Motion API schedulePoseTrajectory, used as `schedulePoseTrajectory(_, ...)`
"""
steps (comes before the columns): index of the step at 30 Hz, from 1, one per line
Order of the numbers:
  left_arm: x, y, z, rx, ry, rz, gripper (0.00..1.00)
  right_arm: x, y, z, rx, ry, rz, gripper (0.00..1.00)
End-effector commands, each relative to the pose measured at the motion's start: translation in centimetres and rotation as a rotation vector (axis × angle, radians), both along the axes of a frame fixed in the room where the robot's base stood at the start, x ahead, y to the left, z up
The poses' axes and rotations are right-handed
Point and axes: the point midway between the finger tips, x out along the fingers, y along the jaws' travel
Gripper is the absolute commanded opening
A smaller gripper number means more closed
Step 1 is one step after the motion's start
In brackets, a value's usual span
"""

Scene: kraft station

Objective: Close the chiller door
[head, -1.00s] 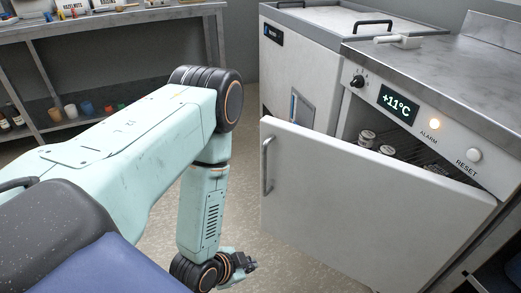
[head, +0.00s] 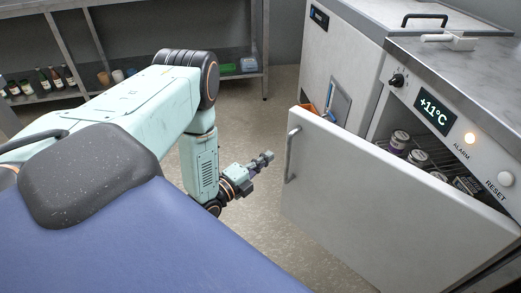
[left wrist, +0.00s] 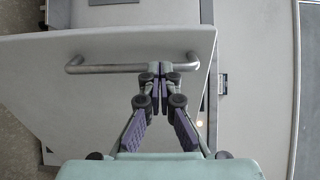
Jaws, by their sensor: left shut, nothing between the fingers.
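The chiller door (head: 375,205) is a pale grey panel standing ajar in the head view, with its free edge on the left. Its metal bar handle (head: 290,154) is near that edge. The door (left wrist: 95,110) and handle (left wrist: 115,67) also show in the left wrist view. The chiller's display (head: 436,110) reads +11°C. My left gripper (head: 266,158) is shut and empty, to the left of the handle and apart from it in the head view. In the left wrist view its fingertips (left wrist: 160,68) appear in line with the handle's right end. My right gripper is not in view.
Several cans (head: 400,140) stand on a wire rack inside the chiller.

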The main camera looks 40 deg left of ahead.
Motion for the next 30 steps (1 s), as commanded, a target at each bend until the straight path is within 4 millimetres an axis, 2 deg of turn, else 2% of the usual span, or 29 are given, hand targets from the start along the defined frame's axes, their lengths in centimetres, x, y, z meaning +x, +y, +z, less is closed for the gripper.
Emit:
schedulePoseTrajectory(1,1.1,-0.2,-0.2,0.002,-0.005,-0.003,0.00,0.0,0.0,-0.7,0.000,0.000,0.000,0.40)
schedulePoseTrajectory(9,6.0,-0.7,-0.2,0.000,-0.003,-0.001,0.00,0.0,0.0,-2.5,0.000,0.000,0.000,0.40)
schedulePoseTrajectory(15,8.4,-0.9,-0.2,0.000,-0.001,0.001,0.00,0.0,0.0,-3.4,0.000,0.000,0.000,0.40)
schedulePoseTrajectory(20,9.0,-0.9,0.0,-0.002,0.000,0.002,0.00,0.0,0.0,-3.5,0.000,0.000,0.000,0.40)
schedulePoseTrajectory(30,9.1,-0.9,0.0,-0.002,0.001,0.002,0.00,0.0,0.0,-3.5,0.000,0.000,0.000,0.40)
